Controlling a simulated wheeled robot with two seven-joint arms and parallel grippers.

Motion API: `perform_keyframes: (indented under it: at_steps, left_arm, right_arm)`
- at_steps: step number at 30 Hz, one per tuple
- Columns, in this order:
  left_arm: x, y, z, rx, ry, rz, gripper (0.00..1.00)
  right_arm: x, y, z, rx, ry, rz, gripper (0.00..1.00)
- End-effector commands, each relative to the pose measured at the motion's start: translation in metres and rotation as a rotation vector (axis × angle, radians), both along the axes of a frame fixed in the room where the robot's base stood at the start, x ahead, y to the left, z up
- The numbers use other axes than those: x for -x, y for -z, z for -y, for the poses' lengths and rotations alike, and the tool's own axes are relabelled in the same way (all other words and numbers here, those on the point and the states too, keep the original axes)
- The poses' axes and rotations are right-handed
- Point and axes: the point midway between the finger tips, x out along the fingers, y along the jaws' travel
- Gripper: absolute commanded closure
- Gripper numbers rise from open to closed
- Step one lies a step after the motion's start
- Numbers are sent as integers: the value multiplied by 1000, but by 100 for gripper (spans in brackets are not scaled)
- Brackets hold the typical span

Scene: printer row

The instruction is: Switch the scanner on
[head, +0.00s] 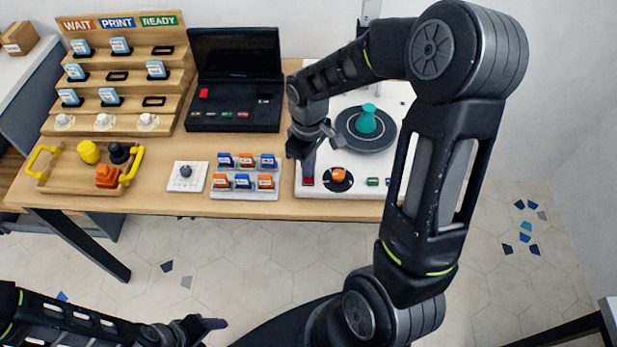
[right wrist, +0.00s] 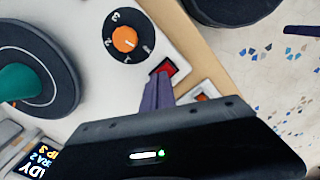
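The scanner (head: 305,97) is a white unit at the right of the table, with a dark turntable (head: 351,128) bearing a teal piece (head: 367,119). At its front are a red switch (head: 308,182) and an orange knob on a numbered dial (head: 338,176). In the right wrist view the red switch (right wrist: 168,67) lies just beyond my right fingertips (right wrist: 157,92), partly covered by them. The fingers look closed together with nothing between them; I cannot tell whether they touch the switch. In the head view my right gripper (head: 309,160) points down above it. My left gripper (head: 215,323) is low, away from the table.
Left of the scanner are a grey tray of small blue and orange blocks (head: 243,195), a white plate with a knob (head: 186,176) and a black console (head: 233,113). Further left stand a stepped wooden rack (head: 168,60) and a yellow-handled tray (head: 50,183).

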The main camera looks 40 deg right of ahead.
Motion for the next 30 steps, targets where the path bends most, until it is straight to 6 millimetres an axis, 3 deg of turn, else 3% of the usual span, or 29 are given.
perform_keyframes:
  at_steps: [7, 30]
  left_arm:
    - [0, -6, 0, 0, 0, 0, 38]
    - [0, -54, 0, 0, 0, 0, 38]
  right_arm:
    - [1, -6, 0, -1, 0, -3, 100]
    - [0, -69, 0, -1, 1, 0, 100]
